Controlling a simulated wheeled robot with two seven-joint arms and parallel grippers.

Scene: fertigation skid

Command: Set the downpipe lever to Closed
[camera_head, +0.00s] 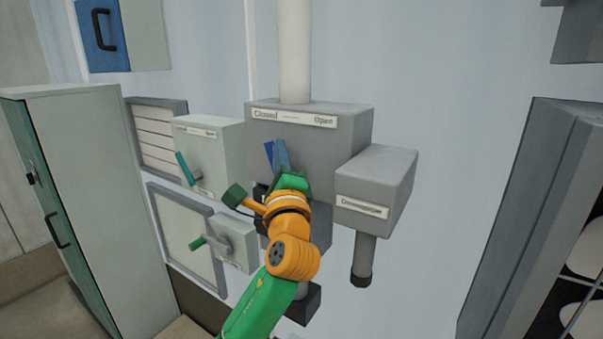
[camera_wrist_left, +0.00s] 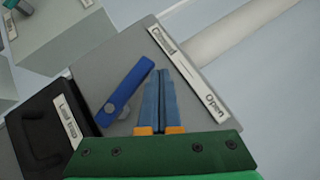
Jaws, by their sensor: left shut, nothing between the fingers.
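The downpipe valve is a grey box (camera_head: 350,135) with a pipe entering its top and a white plate (camera_head: 293,118) reading Closed at left and Open at right. Its blue lever (camera_wrist_left: 127,93) turns on a round pivot, and its tip points toward the Closed end of the plate. In the head view the lever (camera_head: 268,150) is mostly hidden by my gripper. My left gripper (camera_head: 281,145) is shut and empty, in front of the box on the Open side of the lever. Its fingers (camera_wrist_left: 162,75) are close to the lever's tip; I cannot tell whether they touch.
A grey side box (camera_head: 375,185) labelled Downpipe juts out at right. A black leaf trap part (camera_wrist_left: 40,135) is below the lever.

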